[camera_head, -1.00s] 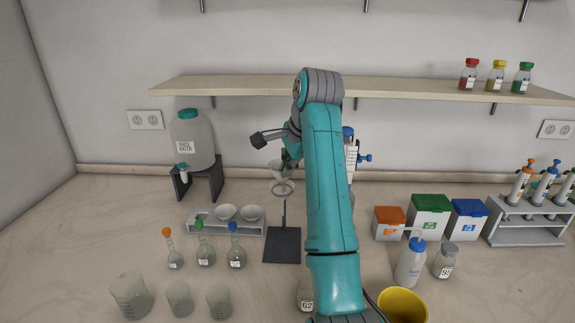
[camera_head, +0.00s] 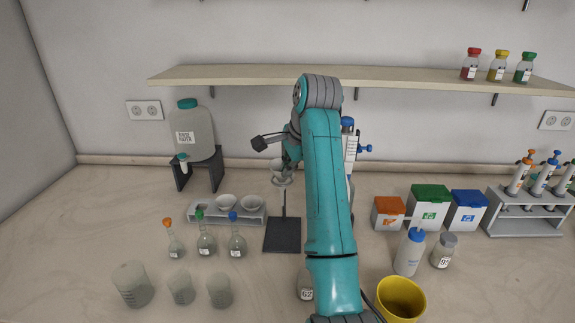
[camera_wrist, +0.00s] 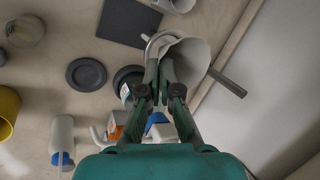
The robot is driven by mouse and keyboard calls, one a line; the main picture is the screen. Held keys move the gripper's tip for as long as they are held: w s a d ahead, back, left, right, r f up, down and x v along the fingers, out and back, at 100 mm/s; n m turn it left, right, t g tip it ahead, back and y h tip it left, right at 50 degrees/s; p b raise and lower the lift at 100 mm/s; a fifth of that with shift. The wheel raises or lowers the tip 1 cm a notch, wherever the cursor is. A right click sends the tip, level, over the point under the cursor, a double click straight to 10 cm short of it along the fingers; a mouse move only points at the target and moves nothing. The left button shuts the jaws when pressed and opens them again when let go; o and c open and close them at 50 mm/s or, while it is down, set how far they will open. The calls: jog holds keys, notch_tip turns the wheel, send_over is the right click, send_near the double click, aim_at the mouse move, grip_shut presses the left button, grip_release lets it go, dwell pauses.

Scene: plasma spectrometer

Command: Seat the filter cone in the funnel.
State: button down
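My gripper (camera_wrist: 165,82) is shut on the rim of a white filter cone (camera_wrist: 190,60), which shows large in the wrist view. In the head view the cone (camera_head: 278,165) is just above or partly in the funnel (camera_head: 283,181) held by the stand's ring; I cannot tell how deep it sits. The funnel's ring edge (camera_wrist: 152,44) shows beside the cone in the wrist view. The stand has a dark square base (camera_head: 282,236). My arm hides part of the gripper in the head view.
A grey rack (camera_head: 200,218) with two white bowl-like pieces stands left of the stand. Several stoppered flasks (camera_head: 205,245) and beakers (camera_head: 133,285) are in front. Lidded boxes (camera_head: 430,208), a wash bottle (camera_head: 409,252) and a yellow cup (camera_head: 400,300) stand to the right.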

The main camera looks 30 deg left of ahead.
jog(key=shift+f, duration=0.65)
jog(key=c, duration=1.2)
grip_release()
jog(key=shift+c, duration=0.2)
notch_tip(320, 180, up, 10)
